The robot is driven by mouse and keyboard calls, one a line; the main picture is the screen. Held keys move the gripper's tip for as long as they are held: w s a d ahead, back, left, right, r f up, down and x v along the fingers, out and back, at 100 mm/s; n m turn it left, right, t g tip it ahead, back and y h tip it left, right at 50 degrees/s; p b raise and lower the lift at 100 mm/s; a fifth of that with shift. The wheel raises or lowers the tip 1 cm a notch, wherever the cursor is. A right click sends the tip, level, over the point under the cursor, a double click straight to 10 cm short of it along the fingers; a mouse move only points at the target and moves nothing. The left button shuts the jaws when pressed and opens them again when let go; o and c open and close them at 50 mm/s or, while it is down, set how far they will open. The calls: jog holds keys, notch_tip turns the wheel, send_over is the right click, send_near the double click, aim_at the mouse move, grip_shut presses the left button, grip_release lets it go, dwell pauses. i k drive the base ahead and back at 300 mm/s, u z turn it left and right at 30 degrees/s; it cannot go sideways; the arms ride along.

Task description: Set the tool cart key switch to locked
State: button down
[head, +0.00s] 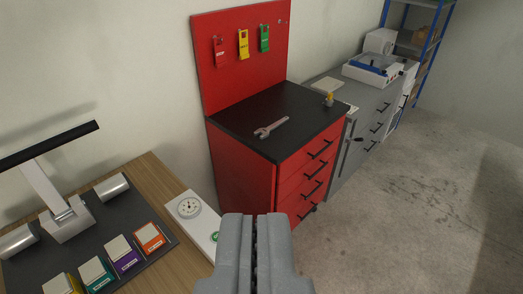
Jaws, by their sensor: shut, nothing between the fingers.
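The red tool cart (243,170) stands ahead of my gripper, with a black top, several drawers with black handles and a red back panel (240,60). A small yellow and grey object (329,99) stands at the far right part of the cart top; it is too small to tell whether it is the key switch. A dark handle-like part (355,139) shows just right of the cart; I cannot tell what it belongs to. No key position is readable. My gripper (254,218) is shut and empty at the bottom centre, apart from the cart.
A wrench (270,128) lies on the cart top. Red, yellow and green tags hang on the panel. Grey cabinets (365,120) stand behind. The floor at right is clear.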

aim_at(329, 103)
jog(key=z, duration=0.1)
jog(key=i, duration=1)
jog(key=u, duration=0.1)
